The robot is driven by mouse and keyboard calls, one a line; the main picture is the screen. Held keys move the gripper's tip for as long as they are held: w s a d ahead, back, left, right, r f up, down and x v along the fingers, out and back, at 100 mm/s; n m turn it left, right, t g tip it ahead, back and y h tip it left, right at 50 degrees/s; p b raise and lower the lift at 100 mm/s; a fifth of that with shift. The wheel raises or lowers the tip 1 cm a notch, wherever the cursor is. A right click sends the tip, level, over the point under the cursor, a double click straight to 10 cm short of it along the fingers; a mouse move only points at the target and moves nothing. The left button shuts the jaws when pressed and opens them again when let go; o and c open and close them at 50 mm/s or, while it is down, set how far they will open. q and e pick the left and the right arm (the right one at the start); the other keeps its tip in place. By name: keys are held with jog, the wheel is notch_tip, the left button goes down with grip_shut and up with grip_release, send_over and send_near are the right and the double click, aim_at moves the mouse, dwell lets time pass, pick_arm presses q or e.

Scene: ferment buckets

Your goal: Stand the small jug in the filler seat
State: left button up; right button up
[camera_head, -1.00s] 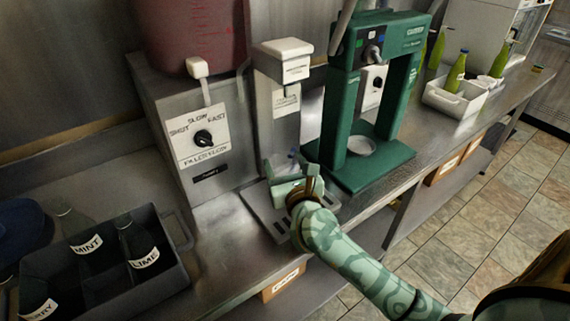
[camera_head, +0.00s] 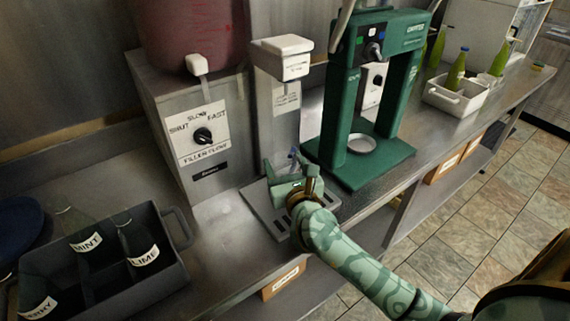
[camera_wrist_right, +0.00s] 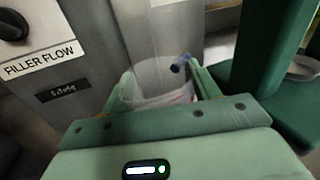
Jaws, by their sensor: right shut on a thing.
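The small jug (camera_wrist_right: 162,78) is a clear, pale vessel with a blue part at its rim, seen in the right wrist view. My right gripper (camera_wrist_right: 160,88) is shut on it, one finger on each side. In the head view my right gripper (camera_head: 288,186) is in front of the white-topped dispenser column (camera_head: 286,110), over a slotted metal tray (camera_head: 262,216). The gripper hides most of the jug there, and I cannot tell whether the jug's base touches the tray. The filler box (camera_head: 195,130) with its flow dial stands left of the column. My left gripper is not in view.
A green press (camera_head: 335,120) stands close to the right of the gripper. A dark crate (camera_head: 182,275) of labelled bottles sits at the lower left. A white bin (camera_head: 440,100) with green bottles is farther right. Bare counter lies between crate and tray.

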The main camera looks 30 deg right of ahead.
jog(key=o, duration=1)
jog(key=shift+f, duration=0.25)
jog(key=shift+o, duration=0.2)
jog(key=v, duration=1.6)
jog(key=shift+s, duration=0.15)
